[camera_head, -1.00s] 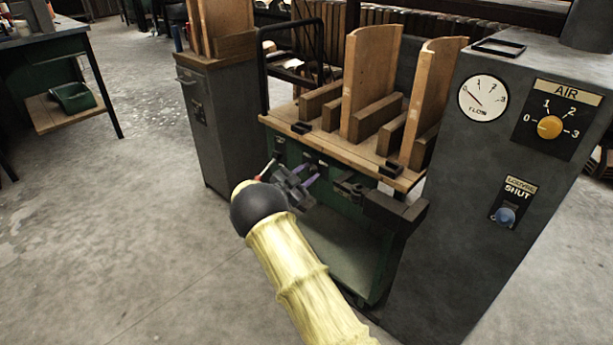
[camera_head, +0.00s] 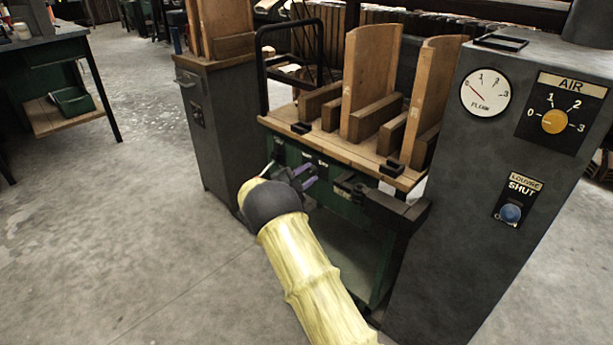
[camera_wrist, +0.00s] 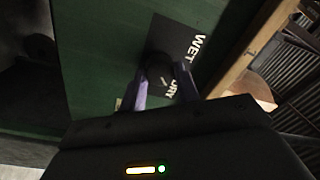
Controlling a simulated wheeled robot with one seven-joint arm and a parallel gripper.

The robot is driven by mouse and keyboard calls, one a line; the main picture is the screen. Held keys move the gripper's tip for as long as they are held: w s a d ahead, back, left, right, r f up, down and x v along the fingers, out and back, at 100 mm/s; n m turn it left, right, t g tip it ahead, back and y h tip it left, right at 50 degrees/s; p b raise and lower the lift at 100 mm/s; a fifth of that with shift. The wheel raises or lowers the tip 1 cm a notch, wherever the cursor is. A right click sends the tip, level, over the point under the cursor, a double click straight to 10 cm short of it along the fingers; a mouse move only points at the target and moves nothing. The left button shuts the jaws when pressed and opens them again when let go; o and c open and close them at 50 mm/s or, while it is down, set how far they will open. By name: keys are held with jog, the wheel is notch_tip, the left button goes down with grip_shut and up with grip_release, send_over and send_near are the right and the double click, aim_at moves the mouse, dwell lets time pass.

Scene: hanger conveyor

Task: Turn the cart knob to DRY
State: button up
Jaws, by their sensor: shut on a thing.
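The cart (camera_head: 340,153) has a green side and a wooden top. In the wrist view, a dark round knob (camera_wrist: 158,66) sits on a black plate (camera_wrist: 172,38) on the cart's green face (camera_wrist: 100,60). White lettering reads WET and DRY beside the knob. My gripper (camera_wrist: 162,84) has its two purple fingers on either side of the knob, shut on it. A short pale mark shows near the knob's edge; which word it points to is unclear. In the head view, my gripper (camera_head: 309,174) is at the cart's front and the knob is hidden.
A grey machine (camera_head: 445,190) stands close on the right, with an AIR dial (camera_head: 552,122), a gauge (camera_head: 486,92) and a blue knob (camera_head: 510,213). A grey cabinet (camera_head: 225,125) stands left of the cart. Wooden boards (camera_head: 368,80) stand on the cart top.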

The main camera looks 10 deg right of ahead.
jog(key=shift+a, duration=0.2)
jog(key=o, duration=1)
jog(key=shift+c, duration=0.2)
jog(key=p+v, duration=0.5)
jog(key=v, duration=1.2)
jog(key=shift+s+a, duration=0.1)
